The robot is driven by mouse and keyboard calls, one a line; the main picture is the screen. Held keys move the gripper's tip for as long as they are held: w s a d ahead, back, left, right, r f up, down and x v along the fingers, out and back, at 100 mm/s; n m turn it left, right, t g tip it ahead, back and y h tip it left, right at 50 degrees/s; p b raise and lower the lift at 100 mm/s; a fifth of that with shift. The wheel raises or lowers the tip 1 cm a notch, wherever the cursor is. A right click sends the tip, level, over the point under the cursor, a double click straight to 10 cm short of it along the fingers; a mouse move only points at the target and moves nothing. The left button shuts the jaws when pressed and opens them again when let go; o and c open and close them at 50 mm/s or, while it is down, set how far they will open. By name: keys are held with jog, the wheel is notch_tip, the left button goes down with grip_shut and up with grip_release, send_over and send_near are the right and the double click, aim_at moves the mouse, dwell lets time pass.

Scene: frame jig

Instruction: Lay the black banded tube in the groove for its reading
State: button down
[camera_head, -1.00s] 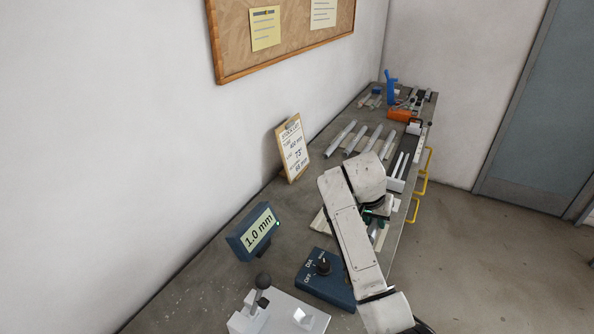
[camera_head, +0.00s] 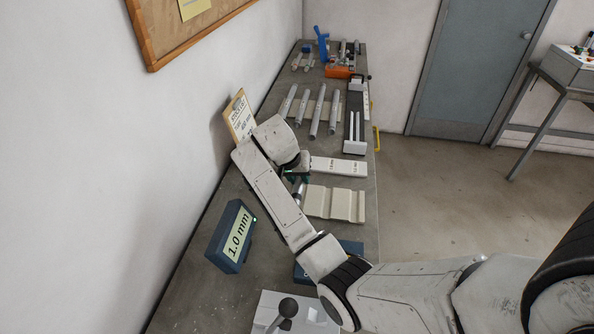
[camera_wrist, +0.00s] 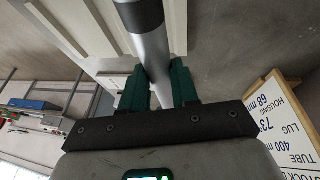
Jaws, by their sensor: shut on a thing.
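My gripper (camera_wrist: 160,88) has green fingers shut on a grey metal tube (camera_wrist: 155,55) with a black band (camera_wrist: 140,15) near the top of the wrist view. The tube runs on past the top edge, so its far end is hidden there. In the head view my gripper (camera_head: 297,172) is partly covered by my arm, and a short piece of the tube (camera_head: 299,190) shows below it. A cream grooved block (camera_head: 335,203) lies on the bench just right of the tube. I cannot tell whether the tube touches it.
A display (camera_head: 232,237) reads 1.0 mm at the left. A blue box (camera_head: 352,247) is mostly hidden behind my arm. A pale labelled bar (camera_head: 338,167) lies behind the grooved block. Several grey tubes (camera_head: 316,112) lie farther back. A stock card (camera_head: 240,117) stands by the wall.

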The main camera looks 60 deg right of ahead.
jog(key=shift+f+b, duration=1.6)
jog(key=shift+f, duration=1.1)
jog(key=shift+s+f, duration=0.1)
jog(key=shift+f, duration=0.05)
jog(key=shift+a+f, duration=0.1)
jog(key=shift+f, duration=0.1)
jog(key=c, duration=0.8)
grip_release()
jog(key=shift+s+f, duration=0.1)
jog(key=shift+a, duration=0.1)
jog(key=v, duration=1.1)
jog(key=shift+s+d+r, duration=0.1)
jog(key=shift+d+r, duration=0.15)
jog(key=shift+r, duration=0.2)
